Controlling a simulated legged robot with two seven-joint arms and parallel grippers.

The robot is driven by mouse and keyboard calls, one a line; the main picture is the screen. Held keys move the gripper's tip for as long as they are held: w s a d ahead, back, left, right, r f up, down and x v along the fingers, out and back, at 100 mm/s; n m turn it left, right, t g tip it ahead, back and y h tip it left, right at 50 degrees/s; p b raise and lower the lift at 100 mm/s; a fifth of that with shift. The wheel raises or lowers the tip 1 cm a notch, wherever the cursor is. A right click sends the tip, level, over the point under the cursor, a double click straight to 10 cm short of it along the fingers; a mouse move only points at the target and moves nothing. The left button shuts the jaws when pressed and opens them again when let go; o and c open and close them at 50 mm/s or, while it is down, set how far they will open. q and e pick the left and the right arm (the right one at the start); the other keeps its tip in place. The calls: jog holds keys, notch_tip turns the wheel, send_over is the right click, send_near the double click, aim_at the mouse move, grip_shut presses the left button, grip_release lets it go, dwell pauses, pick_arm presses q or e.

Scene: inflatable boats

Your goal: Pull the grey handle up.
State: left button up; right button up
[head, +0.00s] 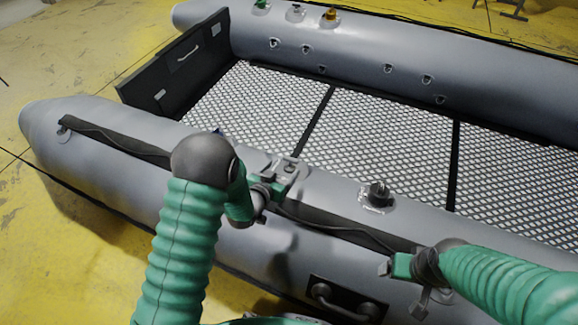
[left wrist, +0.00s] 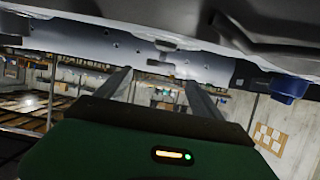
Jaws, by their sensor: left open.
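A thick grey handle (head: 340,303) on a black patch sits low on the near outer side of the grey inflatable boat (head: 85,125). My left gripper (head: 288,170) is over the top of the near tube, above and left of this handle and apart from it. In the left wrist view its two fingers (left wrist: 160,85) stand wide apart with nothing between them. The handle cannot be made out there. My right gripper (head: 403,283) is near the tube's side, to the right of and slightly above the handle; its jaw opening is unclear.
A black strap (head: 335,228) runs along the near tube. A black valve (head: 379,194) stands on top. A blue object (left wrist: 290,88) shows in the left wrist view.

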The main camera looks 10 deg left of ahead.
aim_at(290, 160)
pick_arm(q)
jog(key=b+x, duration=0.1)
jog(key=x, duration=0.5)
jog(key=shift+w+a+f+b, duration=0.15)
jog(key=shift+w+f+b, duration=0.05)
jog(key=shift+b, duration=0.15)
jog(key=shift+w+d+r, duration=0.1)
jog(key=shift+w+d, duration=0.1)
jog(key=shift+d, duration=0.05)
jog(key=shift+a, duration=0.25)
jog(key=c, duration=0.6)
jog(key=shift+d, duration=0.1)
grip_shut()
